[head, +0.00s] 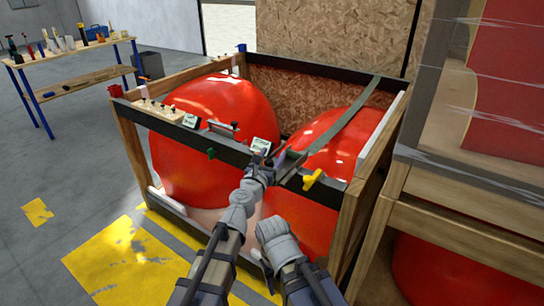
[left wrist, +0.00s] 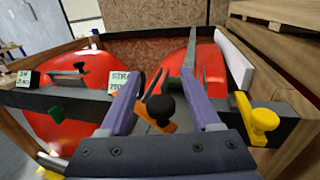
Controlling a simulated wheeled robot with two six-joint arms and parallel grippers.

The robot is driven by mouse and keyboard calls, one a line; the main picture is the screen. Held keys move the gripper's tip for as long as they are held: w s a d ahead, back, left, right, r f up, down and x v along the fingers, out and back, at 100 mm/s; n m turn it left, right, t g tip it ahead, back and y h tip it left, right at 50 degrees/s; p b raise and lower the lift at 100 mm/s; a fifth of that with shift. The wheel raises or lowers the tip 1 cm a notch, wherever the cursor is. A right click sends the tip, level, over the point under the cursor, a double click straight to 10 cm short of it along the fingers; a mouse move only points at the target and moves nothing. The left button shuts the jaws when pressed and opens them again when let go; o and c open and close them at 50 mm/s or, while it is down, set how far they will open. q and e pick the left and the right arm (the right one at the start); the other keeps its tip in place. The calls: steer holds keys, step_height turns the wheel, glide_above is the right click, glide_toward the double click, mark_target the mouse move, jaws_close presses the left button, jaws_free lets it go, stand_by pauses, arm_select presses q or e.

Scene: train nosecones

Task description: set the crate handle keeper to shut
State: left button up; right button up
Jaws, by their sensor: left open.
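My left gripper (head: 270,160) is at the crate's near top rail, pointing away from me. In the left wrist view its two fingers (left wrist: 163,84) are apart. An orange lever with a black knob (left wrist: 160,108) shows between them, on the dark rail (left wrist: 85,105). I cannot tell whether a finger touches it. In the head view my gripper mostly hides this lever. The frames do not show for certain that it is the handle keeper. A grey-green strap (head: 343,118) runs from the rail over the right red nosecone (head: 330,135).
A yellow clamp (head: 313,179) stands on the rail to the right, and a green knob (head: 211,152) to the left. A label card (head: 260,145) and a second card (head: 190,121) stand on the rail. A workbench (head: 75,57) is far left. Another crate stands close on the right.

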mark_target(267, 163)
arm_select(q)
steer(key=shift+v, duration=3.95)
